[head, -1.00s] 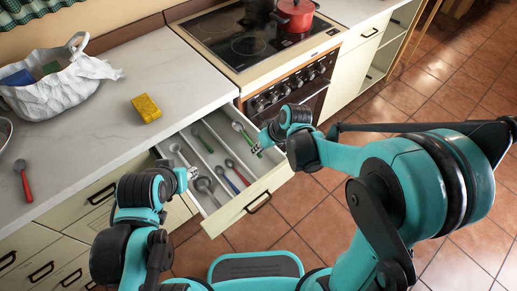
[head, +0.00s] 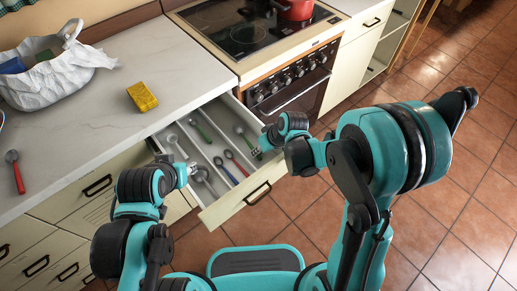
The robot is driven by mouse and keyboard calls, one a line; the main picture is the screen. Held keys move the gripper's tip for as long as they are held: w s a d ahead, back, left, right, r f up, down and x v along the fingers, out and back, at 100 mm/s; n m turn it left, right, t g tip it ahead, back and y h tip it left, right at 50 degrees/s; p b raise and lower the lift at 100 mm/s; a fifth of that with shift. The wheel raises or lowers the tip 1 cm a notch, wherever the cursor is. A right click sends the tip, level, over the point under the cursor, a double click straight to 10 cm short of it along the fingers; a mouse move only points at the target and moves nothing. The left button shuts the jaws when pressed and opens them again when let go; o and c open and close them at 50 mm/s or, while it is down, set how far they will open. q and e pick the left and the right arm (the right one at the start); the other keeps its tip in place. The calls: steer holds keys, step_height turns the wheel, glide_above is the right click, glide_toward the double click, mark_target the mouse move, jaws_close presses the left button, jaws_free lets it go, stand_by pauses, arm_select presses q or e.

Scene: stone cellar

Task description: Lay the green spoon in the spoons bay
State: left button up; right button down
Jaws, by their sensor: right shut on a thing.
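The open drawer (head: 228,210) is split lengthwise into bays. A spoon with a pale bowl and a green handle (head: 240,130) is at the right bay, handle toward the drawer front. My right gripper (head: 261,146) is shut on its handle; the fingertips are small and partly hidden by my wrist. I cannot tell whether the spoon touches the bay floor.
Grey utensils (head: 203,176) lie in the left bay. On the counter (head: 100,150) are a yellow sponge (head: 143,97), a white bag (head: 45,75) and a red-handled spoon (head: 16,172). The stove (head: 262,45) with a red pot (head: 293,8) stands beyond the drawer.

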steer(key=c, duration=1.1)
jaws_free()
steer(key=shift+c, duration=0.2)
steer(key=shift+r, duration=0.1)
step_height(320, 180, up, 9)
steer(key=p, duration=0.7)
steer(key=s+d+r+m+t+h, duration=0.4)
steer(key=s+d+r+m, duration=0.1)
steer(key=s+d+r, duration=0.8)
steer(key=shift+s+d+r, duration=0.3)
steer(key=shift+d+r, duration=0.1)
steer(key=shift+d, duration=0.3)
